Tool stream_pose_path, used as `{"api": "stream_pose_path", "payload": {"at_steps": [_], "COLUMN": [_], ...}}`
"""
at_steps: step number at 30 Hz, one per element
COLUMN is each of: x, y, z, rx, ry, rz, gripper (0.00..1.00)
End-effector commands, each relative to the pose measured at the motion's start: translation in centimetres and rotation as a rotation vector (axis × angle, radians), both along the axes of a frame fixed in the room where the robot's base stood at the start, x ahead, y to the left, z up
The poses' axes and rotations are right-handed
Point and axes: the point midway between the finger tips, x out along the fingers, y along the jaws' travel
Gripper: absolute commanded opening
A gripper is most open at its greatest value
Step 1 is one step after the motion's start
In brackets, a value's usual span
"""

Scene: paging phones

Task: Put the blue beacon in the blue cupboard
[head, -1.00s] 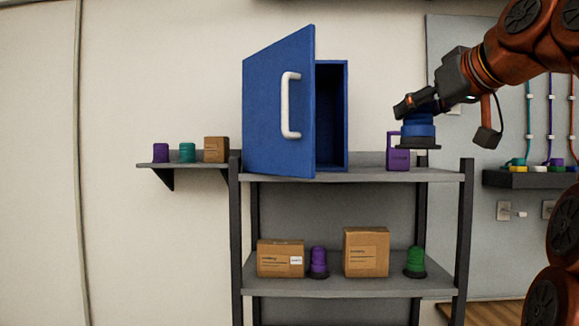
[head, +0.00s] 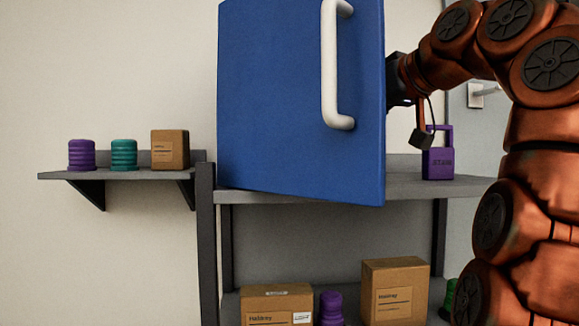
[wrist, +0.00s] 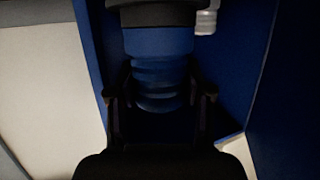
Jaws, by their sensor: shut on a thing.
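The blue cupboard (head: 270,110) stands on the top shelf. Its open door fills the middle of the head view and hides the cupboard's inside. My gripper is hidden behind that door in the head view; only my wrist shows at the door's right edge. In the wrist view my gripper (wrist: 159,95) is shut on the blue beacon (wrist: 158,42), which has a dark base and a ribbed body. Blue panels of the cupboard (wrist: 232,75) are on both sides of the beacon in the wrist view. Whether the beacon touches the cupboard floor cannot be told.
A white ribbed object (wrist: 207,18) shows partly behind the beacon. A purple padlock-shaped block (head: 438,160) stands right of the cupboard on the top shelf (head: 410,188). A side shelf (head: 130,174) holds purple and teal beacons and a box. Boxes and beacons stand on the lower shelf.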

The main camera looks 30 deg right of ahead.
Motion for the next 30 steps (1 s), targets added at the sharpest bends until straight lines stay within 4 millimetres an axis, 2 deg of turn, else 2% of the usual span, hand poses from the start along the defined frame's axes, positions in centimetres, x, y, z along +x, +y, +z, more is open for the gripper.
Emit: {"api": "stream_pose_path", "payload": {"at_steps": [7,21,24,30], "x": [4.0,13.3,14.4,15.3], "y": [-0.9,-1.2,-1.2,-1.1], "z": [-0.4,-1.2,-1.2,-1.7], "rx": [0.002,-0.002,-0.002,-0.001], "ry": [0.002,0.002,-0.001,-0.002], "rz": [-0.016,-0.022,-0.021,-0.020], "gripper": [0.00,0.00,0.00,0.00]}}
